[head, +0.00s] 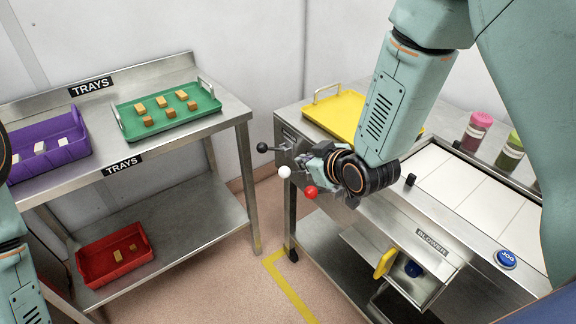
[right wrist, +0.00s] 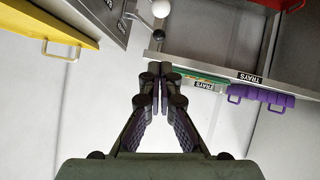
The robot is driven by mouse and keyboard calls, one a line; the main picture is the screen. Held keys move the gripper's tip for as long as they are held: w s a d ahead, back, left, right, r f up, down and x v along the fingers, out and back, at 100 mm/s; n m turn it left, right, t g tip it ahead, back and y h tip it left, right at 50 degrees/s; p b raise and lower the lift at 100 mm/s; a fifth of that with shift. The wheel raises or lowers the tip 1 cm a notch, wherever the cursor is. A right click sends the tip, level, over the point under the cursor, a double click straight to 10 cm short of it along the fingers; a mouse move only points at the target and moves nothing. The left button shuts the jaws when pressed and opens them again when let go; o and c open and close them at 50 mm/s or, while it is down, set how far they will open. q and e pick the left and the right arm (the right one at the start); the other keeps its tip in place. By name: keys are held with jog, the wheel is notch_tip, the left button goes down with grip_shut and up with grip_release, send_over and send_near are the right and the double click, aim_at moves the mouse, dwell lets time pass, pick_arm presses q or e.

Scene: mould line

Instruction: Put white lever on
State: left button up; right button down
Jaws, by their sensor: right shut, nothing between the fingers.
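The white lever knob (head: 285,172) sits on the end face of the steel machine, between a black knob (head: 262,147) on the left and a red knob (head: 310,191) on the right. My right gripper (head: 318,160) is just right of the white knob, beside the control panel, with a gap to it. In the right wrist view the closed fingertips (right wrist: 158,68) are empty, and the white ball (right wrist: 161,8) is beyond them at the top edge, with the black ball (right wrist: 159,34) below it. Only a part of my left arm shows at the left edge; its gripper is out of view.
The tray rack (head: 190,140) on the left holds a purple tray (head: 72,150), a green tray (head: 190,126) and a red tray (head: 92,262). A yellow tray (head: 345,125) lies on the machine's top. A yellow-handled drawer (head: 405,265) stands open. Floor between rack and machine is clear.

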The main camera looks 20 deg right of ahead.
send_over(288, 168)
jog(key=s+a, duration=0.1)
jog(key=s, duration=0.3)
notch_tip(288, 168, down, 5)
jog(key=f, duration=0.2)
jog(key=w+f, duration=0.1)
jog(key=f, duration=0.1)
jog(key=shift+w+d+f+b, duration=0.1)
jog(key=shift+w+f+b, duration=0.1)
jog(key=shift+b, duration=0.15)
jog(key=shift+s+r, duration=0.1)
